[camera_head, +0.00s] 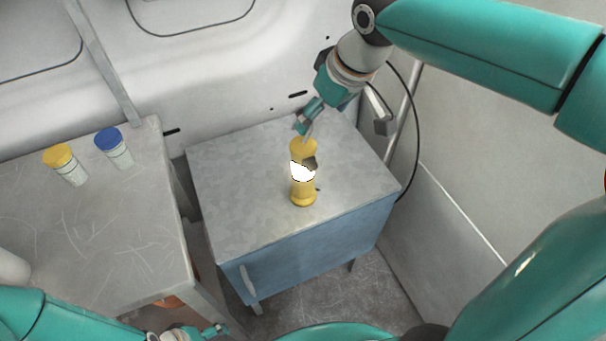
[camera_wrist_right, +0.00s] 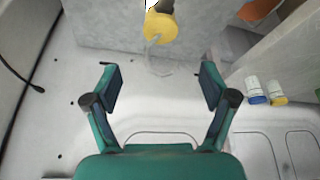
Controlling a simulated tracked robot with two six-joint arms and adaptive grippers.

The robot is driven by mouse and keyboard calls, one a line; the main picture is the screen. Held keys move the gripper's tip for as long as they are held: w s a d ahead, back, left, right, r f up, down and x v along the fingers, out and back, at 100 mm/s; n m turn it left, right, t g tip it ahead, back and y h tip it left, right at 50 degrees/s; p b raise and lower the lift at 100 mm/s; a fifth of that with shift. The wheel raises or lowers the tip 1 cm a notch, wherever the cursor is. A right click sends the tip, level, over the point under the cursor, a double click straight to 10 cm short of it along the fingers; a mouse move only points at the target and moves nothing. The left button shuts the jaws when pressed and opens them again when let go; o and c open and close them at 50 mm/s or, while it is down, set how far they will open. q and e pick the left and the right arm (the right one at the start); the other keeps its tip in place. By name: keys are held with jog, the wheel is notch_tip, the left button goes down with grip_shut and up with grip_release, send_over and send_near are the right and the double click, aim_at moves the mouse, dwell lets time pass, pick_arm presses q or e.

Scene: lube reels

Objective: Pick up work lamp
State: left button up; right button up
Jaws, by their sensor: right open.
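The work lamp (camera_head: 303,190) is yellow with a bright white lit middle. It stands upright on the grey top of a blue cabinet (camera_head: 235,205). In the right wrist view the lamp (camera_wrist_right: 160,27) is at the top centre, with a pale hook at its end. My right gripper (camera_head: 306,126) is just beyond the lamp's upper end in the head view. In the right wrist view it (camera_wrist_right: 158,78) is open and empty, with the hook between and ahead of its fingers. My left gripper (camera_head: 212,332) is at the bottom edge, partly cut off, far from the lamp; its jaws are unclear.
A scratched grey table (camera_head: 110,230) stands left of the cabinet, with a yellow-capped bottle (camera_head: 66,166) and a blue-capped bottle (camera_head: 115,149) on it. A white wall (camera_head: 230,70) rises behind. A black cable (camera_head: 416,130) hangs at the right. The cabinet top around the lamp is clear.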

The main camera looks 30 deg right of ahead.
aim_at(305, 144)
jog(key=x, duration=0.7)
jog(key=shift+w+a+f, duration=0.15)
jog(key=shift+w+a, duration=0.05)
jog(key=x, duration=0.4)
jog(key=shift+s+d+f, duration=0.15)
jog(key=shift+s, duration=0.1)
jog(key=shift+w+f, duration=0.25)
jog(key=shift+f, duration=0.2)
jog(key=shift+r, duration=0.1)
grip_shut()
